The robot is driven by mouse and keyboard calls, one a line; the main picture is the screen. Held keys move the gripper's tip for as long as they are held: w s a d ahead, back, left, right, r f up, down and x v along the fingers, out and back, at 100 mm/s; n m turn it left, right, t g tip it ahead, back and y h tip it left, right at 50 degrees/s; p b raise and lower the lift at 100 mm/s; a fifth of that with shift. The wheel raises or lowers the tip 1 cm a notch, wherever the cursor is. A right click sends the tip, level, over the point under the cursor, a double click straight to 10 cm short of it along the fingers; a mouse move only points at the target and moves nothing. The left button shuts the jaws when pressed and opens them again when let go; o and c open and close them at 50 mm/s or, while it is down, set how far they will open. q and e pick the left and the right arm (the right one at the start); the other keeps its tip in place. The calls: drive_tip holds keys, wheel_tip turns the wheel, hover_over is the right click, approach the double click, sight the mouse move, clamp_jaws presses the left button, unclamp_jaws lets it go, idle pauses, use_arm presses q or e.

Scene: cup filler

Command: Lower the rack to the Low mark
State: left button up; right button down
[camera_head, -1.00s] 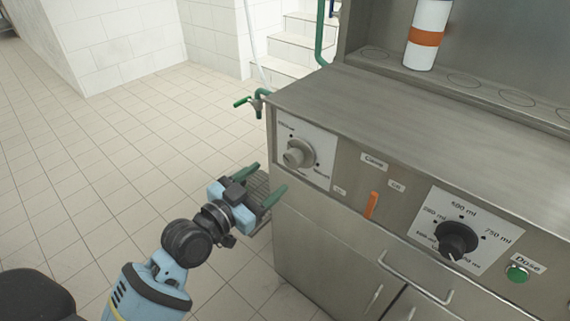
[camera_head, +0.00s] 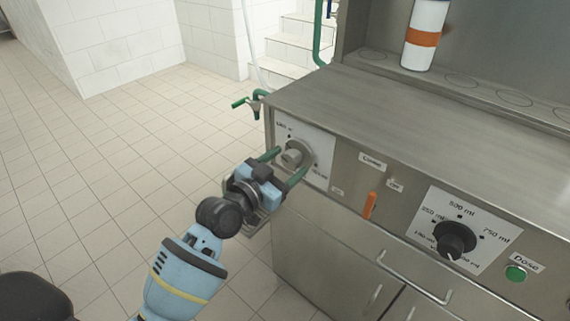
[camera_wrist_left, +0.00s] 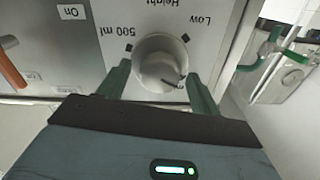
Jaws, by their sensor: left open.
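The grey height knob (camera_head: 292,157) is on a white plate at the left end of the machine's front panel. In the left wrist view the knob (camera_wrist_left: 160,62) is under the words "Height", "Low" and "500 ml", with a dark mark near "Low" and another near "500 ml". A small dark line shows on its lower right face. My left gripper (camera_head: 291,163) is open, with its green fingers on either side of the knob. In the left wrist view the gripper (camera_wrist_left: 158,75) shows no clear grip on it. I cannot identify the rack for certain.
A black dose dial (camera_head: 455,240), an orange lever (camera_head: 370,205) and a green Dose button (camera_head: 516,273) are farther right on the panel. A green tap (camera_head: 250,102) sticks out at the left corner.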

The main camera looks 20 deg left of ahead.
use_arm(q)
drive_tip(key=c, duration=1)
drive_tip(key=shift+o, duration=0.2)
drive_tip(key=shift+n, duration=0.3)
drive_tip(key=shift+r+n+p, duration=0.1)
drive_tip(key=shift+n+p, duration=0.4)
drive_tip(key=shift+p, duration=0.05)
drive_tip(key=shift+n+p, duration=0.5)
drive_tip(key=shift+n, duration=0.3)
drive_tip(key=n+p, duration=0.2)
drive_tip(key=n, duration=0.5)
drive_tip(key=shift+p, duration=0.35)
drive_tip(key=shift+n+p, duration=0.45)
drive_tip(key=shift+n, duration=1.95)
